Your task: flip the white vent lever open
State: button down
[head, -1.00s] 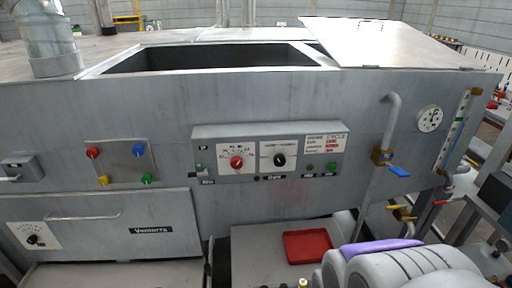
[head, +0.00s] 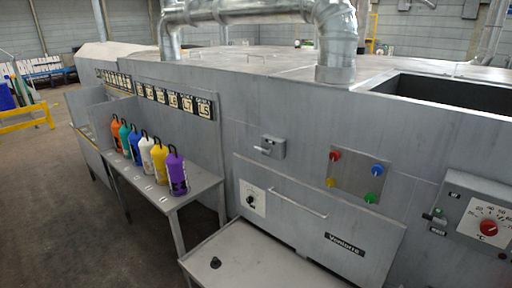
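A small grey box (head: 273,146) is mounted on the front panel of the big grey machine, near the middle of the head view. A short pale lever (head: 262,150) sticks out from its lower left side, roughly level. It looks like the white vent lever, but it is too small to tell its exact position. My gripper is not in view.
Several coloured bottles, including a purple one (head: 177,173), stand on a grey side table (head: 195,188) at left. A drawer front with a handle (head: 298,203) and a grey shelf (head: 250,262) lie below the box. Open floor (head: 75,230) is at left.

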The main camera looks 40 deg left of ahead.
aim_at(267, 152)
jog(key=j+u, duration=0.1)
jog(key=j, duration=0.3)
jog(key=i+j+u, duration=0.15)
jog(key=j, duration=0.25)
jog(key=j+u, duration=0.1)
jog(key=j, duration=0.3)
jog(key=i+j+u, duration=0.15)
jog(key=j, duration=0.25)
jog(key=i+j+u, duration=0.1)
jog(key=j, duration=0.25)
jog(key=i+u, duration=0.3)
jog(key=i, duration=0.7)
